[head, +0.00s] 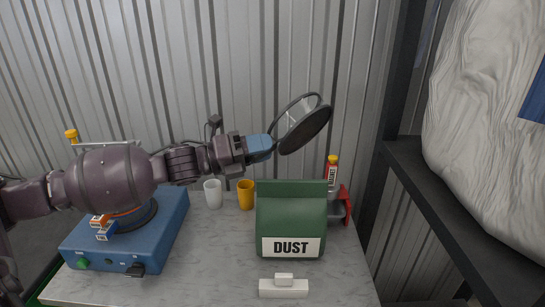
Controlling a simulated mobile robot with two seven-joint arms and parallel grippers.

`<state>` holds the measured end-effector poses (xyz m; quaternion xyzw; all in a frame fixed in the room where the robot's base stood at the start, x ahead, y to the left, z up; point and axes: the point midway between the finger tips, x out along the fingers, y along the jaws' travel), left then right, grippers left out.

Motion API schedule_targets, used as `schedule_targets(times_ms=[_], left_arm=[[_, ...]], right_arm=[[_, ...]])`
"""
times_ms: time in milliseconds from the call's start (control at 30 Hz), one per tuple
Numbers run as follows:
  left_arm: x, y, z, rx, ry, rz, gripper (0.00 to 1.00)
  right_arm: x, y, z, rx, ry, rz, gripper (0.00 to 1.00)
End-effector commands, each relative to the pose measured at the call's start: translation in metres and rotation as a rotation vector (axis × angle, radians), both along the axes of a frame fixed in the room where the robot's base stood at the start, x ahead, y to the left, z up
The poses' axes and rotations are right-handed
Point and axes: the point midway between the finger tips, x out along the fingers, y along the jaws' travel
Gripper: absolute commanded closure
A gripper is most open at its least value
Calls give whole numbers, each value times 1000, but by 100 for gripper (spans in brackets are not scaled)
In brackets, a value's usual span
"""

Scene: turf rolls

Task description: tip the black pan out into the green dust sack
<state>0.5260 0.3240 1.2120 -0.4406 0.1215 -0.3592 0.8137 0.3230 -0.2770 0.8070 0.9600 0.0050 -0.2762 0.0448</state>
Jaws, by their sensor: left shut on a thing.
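The black pan (305,131) is in the air in the upper middle of the head view, tilted steeply on edge. My left gripper (258,144) is shut on it at its left side. The pan is above the green dust sack (290,216) and apart from it; their exact alignment in depth is hard to tell. The sack stands upright on the marble-topped table (215,272), with a white DUST label on its front. I cannot see into the sack, and I cannot tell whether anything is in the pan. My right gripper is not in view.
A blue box-shaped device (122,253) stands at the left. A white cup (213,194) and a yellow cup (246,194) stand behind the sack's left side. A yellow-capped bottle (332,172) is behind its right side. A white block (284,287) lies in front. A dark shelf frame (395,100) rises at right.

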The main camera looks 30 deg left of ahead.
Motion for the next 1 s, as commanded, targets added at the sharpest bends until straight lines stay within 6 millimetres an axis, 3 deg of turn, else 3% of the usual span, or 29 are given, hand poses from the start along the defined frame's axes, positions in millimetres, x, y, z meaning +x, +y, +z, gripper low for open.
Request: schedule_targets(times_ms=[267, 567, 1000], left_arm=[[-1, 1, 7, 110, -26, -2, 96], [-1, 0, 18, 345, -83, -2, 96], [0, -1, 23, 567, -133, -2, 96]], right_arm=[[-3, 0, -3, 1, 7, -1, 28], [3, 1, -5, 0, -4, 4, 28], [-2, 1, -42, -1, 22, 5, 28]])
